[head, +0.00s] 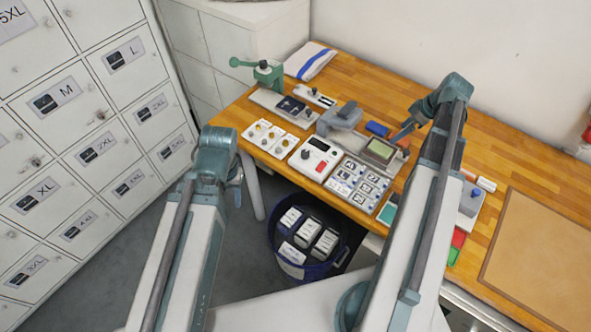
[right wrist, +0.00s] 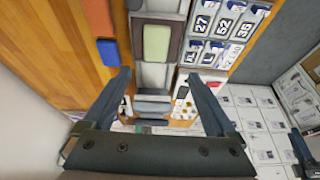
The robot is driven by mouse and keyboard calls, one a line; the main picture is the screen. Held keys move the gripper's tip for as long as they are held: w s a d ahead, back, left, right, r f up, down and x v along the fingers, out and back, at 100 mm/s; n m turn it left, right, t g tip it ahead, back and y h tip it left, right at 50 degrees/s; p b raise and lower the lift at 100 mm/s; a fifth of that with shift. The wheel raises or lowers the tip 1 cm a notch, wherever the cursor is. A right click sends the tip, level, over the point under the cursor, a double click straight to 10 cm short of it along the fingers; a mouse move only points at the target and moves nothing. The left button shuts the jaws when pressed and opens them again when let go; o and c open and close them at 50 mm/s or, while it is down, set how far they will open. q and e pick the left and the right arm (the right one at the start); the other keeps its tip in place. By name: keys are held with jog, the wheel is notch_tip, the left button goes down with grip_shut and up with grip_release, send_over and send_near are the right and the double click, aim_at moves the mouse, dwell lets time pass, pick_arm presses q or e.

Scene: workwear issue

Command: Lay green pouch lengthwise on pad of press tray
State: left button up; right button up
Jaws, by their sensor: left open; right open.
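The green pouch (head: 381,150) lies flat on the dark pad of the grey press tray. In the right wrist view the pouch (right wrist: 157,43) lies along the pad (right wrist: 157,62), inside the pad's edges, with the grey tray (right wrist: 152,76) showing beyond. My right gripper (head: 403,134) is open and empty at the tray; in its wrist view the spread fingertips (right wrist: 160,74) are apart from the pouch. My left gripper (head: 238,183) is off the table's front edge at the left, seen partly, with nothing visible in it.
A white box with a red button (head: 315,158) and a panel of labelled tiles (head: 357,182) stand beside the tray. A blue block (head: 377,129) lies behind it. A blue bin (head: 283,262) stands on the floor. A brown mat (head: 545,250) lies clear at the right.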

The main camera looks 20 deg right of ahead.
jog(key=w+a+g, duration=0.2)
jog(key=a, duration=1.3)
jog(key=s+a+m+h, duration=0.1)
jog(key=s+a, duration=0.3)
jog(key=a, duration=0.5)
jog(key=s+a+f+m+g+h, duration=0.1)
jog(key=s+a, duration=0.2)
jog(key=a, duration=0.6)
jog(key=s+a+m+h, duration=0.1)
jog(key=s+a, duration=0.3)
jog(key=a, duration=0.5)
jog(key=shift+s+a+f+m+g+h, duration=0.2)
jog(key=shift+s+a+m+g+h, duration=0.1)
jog(key=shift+a+m+h, duration=0.15)
jog(key=shift+d, duration=0.1)
